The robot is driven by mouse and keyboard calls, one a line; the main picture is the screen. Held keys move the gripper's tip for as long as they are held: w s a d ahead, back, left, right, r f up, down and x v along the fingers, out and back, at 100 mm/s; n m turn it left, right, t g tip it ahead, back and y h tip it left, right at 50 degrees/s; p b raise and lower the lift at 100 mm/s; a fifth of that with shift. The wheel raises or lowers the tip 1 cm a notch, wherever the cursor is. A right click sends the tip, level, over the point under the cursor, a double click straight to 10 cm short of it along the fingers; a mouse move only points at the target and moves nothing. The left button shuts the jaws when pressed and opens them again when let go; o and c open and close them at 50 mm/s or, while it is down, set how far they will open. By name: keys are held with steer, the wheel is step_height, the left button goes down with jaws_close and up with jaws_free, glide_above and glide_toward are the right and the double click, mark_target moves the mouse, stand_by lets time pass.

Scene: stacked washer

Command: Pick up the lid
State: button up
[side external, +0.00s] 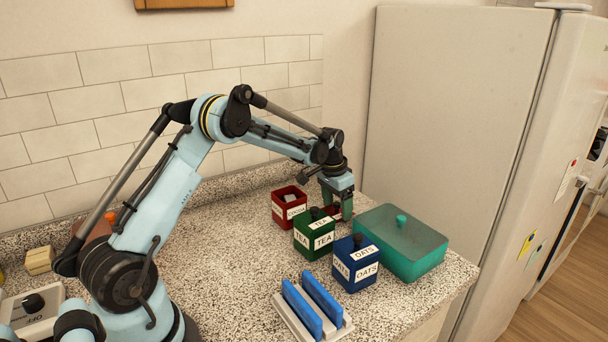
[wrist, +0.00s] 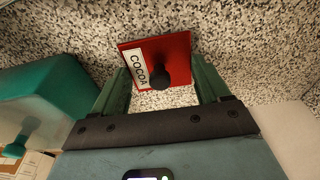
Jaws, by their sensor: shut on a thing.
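The red lid (wrist: 165,55) shows in the wrist view, with a white COCOA label along one edge and a round black knob. My gripper (wrist: 157,80) is shut on this lid, its green fingers on either side of the knob. In the side view my gripper (side external: 342,210) points down behind the green TEA box, and only a little of the red lid shows there. I cannot tell whether the lid touches the counter. An open red box (side external: 289,208) with a white label stands to the left of my gripper, with something pale inside.
The green TEA box (side external: 315,240) and blue OATS box (side external: 356,268) stand in front with their lids on. A large teal lidded container (side external: 405,245) is close on the right. A rack with blue panels (side external: 312,305) is at the front.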

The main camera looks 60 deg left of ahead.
mark_target(337, 203)
step_height(337, 203, up, 4)
steer(key=d+r, duration=0.2)
steer(key=d, duration=0.1)
steer(key=s+d+r, duration=0.1)
steer(key=d, duration=0.2)
steer(key=s+d+r, duration=0.1)
steer(key=d+r, duration=0.1)
steer(key=d, duration=0.2)
steer(key=shift+r, duration=0.3)
steer(key=shift+s+d+r, duration=0.15)
steer(key=shift+d+r, duration=0.25)
steer(key=shift+r, duration=0.05)
steer(key=s+a+r, duration=0.2)
steer(key=s+a, duration=0.3)
steer(key=a, duration=0.3)
steer(key=s+a+r, duration=0.2)
steer(key=s+a, duration=0.2)
steer(key=a, duration=0.4)
steer(key=shift+s+f, duration=0.15)
steer(key=shift+f, duration=1.35)
steer(key=shift+s+f, duration=0.1)
steer(key=shift+f, duration=1.35)
steer(key=shift+f, duration=0.15)
steer(key=o, duration=1)
